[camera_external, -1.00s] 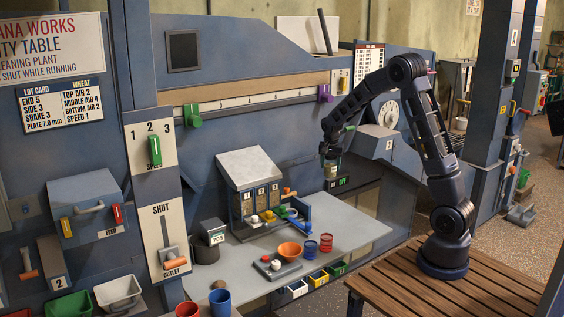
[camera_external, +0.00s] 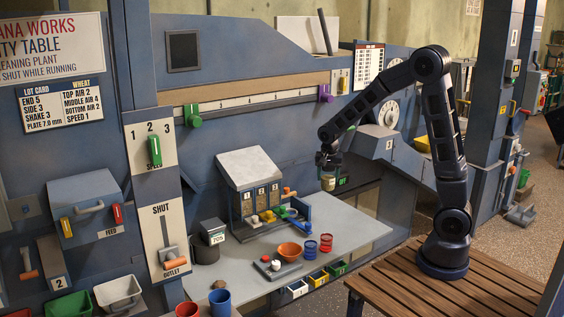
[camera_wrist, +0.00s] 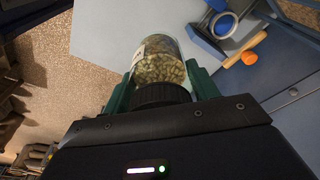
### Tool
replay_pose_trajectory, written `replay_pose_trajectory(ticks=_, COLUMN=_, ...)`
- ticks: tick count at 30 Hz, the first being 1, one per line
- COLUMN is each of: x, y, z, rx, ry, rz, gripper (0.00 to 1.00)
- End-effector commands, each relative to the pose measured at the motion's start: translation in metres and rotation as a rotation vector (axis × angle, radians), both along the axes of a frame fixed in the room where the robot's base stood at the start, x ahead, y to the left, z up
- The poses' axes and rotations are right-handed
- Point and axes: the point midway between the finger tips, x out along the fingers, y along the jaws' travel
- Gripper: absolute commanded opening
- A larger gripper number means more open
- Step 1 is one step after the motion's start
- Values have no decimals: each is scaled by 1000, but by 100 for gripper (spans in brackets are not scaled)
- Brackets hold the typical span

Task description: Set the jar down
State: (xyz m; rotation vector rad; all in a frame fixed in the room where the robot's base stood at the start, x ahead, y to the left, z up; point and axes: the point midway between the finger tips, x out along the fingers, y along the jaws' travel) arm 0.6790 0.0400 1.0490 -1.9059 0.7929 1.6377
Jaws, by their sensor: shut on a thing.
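The jar (camera_wrist: 158,62) is clear glass with a dark lid, a pale label and greenish-tan grains inside. My gripper (camera_wrist: 162,85) is shut on it, with a green finger on each side near the lid. In the external view my gripper (camera_external: 328,163) holds the jar (camera_external: 328,183) above the back right part of the grey table (camera_external: 350,228). The jar looks roughly upright there and apart from the table top.
A sample rack (camera_external: 262,195) with a blue ring holder and coloured knobs stands left of the jar. The table's right part is clear.

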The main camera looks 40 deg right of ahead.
Motion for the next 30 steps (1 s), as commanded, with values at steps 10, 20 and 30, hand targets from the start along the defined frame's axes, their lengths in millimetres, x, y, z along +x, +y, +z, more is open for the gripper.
replay_pose_trajectory(ticks=10, x=-10, y=5, z=-37, rx=-2, ry=5, rz=3, gripper=26)
replay_pose_trajectory(ticks=20, x=-9, y=5, z=-108, rx=-1, ry=4, rz=3, gripper=26)
replay_pose_trajectory(ticks=30, x=-9, y=5, z=-159, rx=0, ry=2, rz=4, gripper=26)
